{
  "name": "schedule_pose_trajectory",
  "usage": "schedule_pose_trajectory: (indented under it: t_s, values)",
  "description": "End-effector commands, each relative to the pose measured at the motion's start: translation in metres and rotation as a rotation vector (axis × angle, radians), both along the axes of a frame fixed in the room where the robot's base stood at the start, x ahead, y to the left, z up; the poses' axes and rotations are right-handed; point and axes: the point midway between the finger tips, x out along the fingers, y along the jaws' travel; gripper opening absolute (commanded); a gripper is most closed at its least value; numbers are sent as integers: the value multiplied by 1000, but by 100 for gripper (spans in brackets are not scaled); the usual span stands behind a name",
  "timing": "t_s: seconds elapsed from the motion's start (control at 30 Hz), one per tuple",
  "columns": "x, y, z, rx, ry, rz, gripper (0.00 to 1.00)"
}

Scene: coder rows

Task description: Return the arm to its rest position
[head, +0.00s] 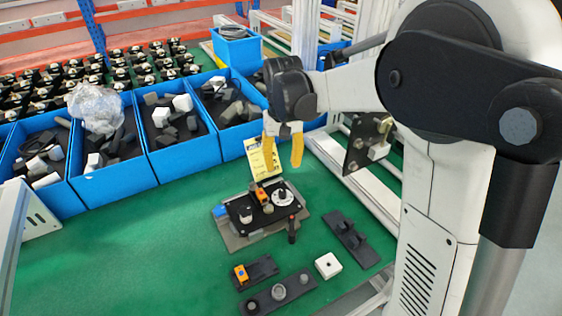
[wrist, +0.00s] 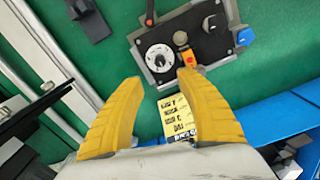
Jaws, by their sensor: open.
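My gripper (head: 283,150) has two yellow fingers and hangs from my arm in the head view, above the back of the green table. Its fingers are spread with nothing between them. In the wrist view my gripper (wrist: 160,112) shows both fingers apart, with a yellow label card (wrist: 178,117) below and between them. The black fixture plate (head: 243,212) with a white dial (head: 283,197) and an orange part (head: 261,195) lies on the table, apart from the fingers. The fixture plate also shows in the wrist view (wrist: 207,42).
Blue bins (head: 120,172) holding dark and white parts line the table's back left. Dark holders (head: 349,233) and a white square block (head: 328,265) lie at the front right. A white rail frame (head: 350,185) runs along the right. The table's left front (head: 120,265) is clear.

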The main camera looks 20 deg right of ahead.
Motion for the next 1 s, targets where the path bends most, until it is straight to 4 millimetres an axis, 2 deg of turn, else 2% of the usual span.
schedule_pose_trajectory:
  t_s: [0.23, 0.37, 0.53, 0.7, 0.87, 1.0]
  values:
    - [-2, 0, 2, 0, -7, 1, 43]
    - [-17, 0, 17, 0, -47, 5, 43]
    - [-54, 0, 46, -1, -154, 17, 43]
    - [-94, 0, 66, -4, -273, 29, 43]
    - [-132, 0, 74, -9, -384, 41, 43]
    - [-163, 0, 73, -13, -479, 51, 43]
